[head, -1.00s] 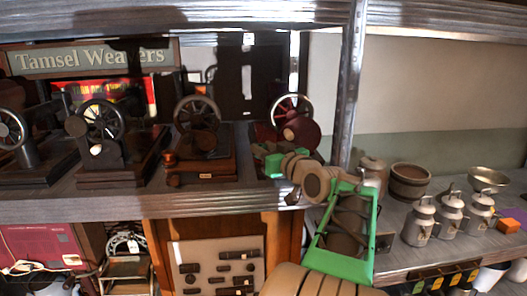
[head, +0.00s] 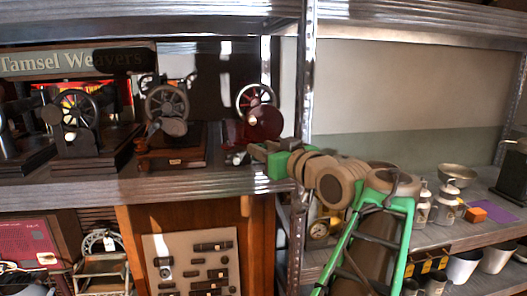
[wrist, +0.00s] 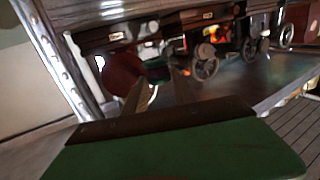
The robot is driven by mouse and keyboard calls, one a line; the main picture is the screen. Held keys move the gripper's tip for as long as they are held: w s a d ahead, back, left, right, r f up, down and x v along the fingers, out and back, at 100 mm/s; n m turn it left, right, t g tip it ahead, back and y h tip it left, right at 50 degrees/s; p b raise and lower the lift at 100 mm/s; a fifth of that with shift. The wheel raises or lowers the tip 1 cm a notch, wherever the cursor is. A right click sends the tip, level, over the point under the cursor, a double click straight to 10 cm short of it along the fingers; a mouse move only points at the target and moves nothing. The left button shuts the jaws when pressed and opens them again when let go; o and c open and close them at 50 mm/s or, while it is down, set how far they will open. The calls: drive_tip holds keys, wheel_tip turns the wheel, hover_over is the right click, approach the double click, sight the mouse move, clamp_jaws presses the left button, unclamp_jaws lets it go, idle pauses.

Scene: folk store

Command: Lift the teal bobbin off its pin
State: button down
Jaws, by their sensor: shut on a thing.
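A small dark teal piece (wrist: 158,75), which looks like the teal bobbin, shows between my fingertips in the wrist view. It is dim and blurred there. My gripper (wrist: 158,88) is shut on it. In the head view my gripper (head: 240,158) is at the shelf's front edge, just below and in front of the dark red machine (head: 262,124). The bobbin cannot be made out in the head view. The pin is not clearly seen, so I cannot tell whether the bobbin is still on it. The red machine's round body (wrist: 120,73) is close beside my fingers.
Several dark machines with wheels, such as one on a wooden base (head: 172,159), stand left on the shelf (head: 130,187). A metal post (head: 306,80) rises right of my gripper. A brass clock (head: 320,229) and milk cans (head: 445,205) are on the lower right shelf.

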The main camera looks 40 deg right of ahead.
drive_tip(key=shift+d, duration=0.1)
drive_tip(key=shift+r+p, duration=0.75)
drive_tip(key=shift+r, duration=0.75)
